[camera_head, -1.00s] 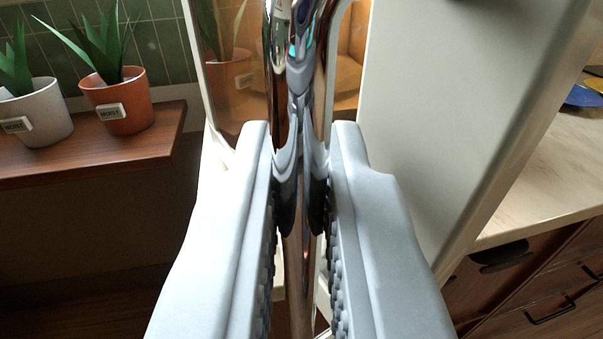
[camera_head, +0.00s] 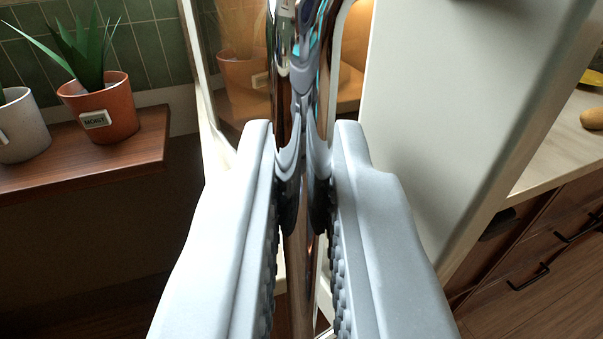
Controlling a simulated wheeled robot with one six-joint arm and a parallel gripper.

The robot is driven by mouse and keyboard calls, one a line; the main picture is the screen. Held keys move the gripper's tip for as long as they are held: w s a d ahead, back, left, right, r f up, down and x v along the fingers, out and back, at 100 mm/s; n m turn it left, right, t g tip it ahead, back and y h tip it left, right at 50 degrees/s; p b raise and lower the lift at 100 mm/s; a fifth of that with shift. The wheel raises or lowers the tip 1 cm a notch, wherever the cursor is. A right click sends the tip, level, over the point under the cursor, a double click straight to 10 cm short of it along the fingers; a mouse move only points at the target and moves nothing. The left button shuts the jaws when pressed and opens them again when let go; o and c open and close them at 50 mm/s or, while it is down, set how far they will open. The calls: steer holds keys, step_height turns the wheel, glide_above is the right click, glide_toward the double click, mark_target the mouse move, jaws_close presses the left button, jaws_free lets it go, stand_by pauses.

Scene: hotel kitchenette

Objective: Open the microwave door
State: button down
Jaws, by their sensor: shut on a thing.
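My gripper (camera_head: 303,165) fills the lower middle of the view, its two pale fingers on either side of a shiny chrome bar handle (camera_head: 297,255). It is shut on this handle, which stands upright and runs on above and below the fingers. Behind the handle is the glossy, reflective door panel (camera_head: 236,45) of the microwave, with a pale frame. A broad pale flat panel (camera_head: 450,90), which seems part of the microwave, stands right of the handle. How far the door stands open I cannot tell. The fingers hide part of the handle.
At left, a wooden shelf (camera_head: 130,160) holds a plant in a terracotta pot (camera_head: 112,100) and a plant in a white pot (camera_head: 25,125). At right are a pale counter (camera_head: 545,155) with a round brown item (camera_head: 592,118) and dark wooden drawers (camera_head: 535,250).

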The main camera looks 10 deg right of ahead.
steer(key=c, duration=1.9)
jaws_free()
steer(key=v, duration=1.7)
steer(key=shift+s+a, duration=0.1)
steer(key=shift+s, duration=0.05)
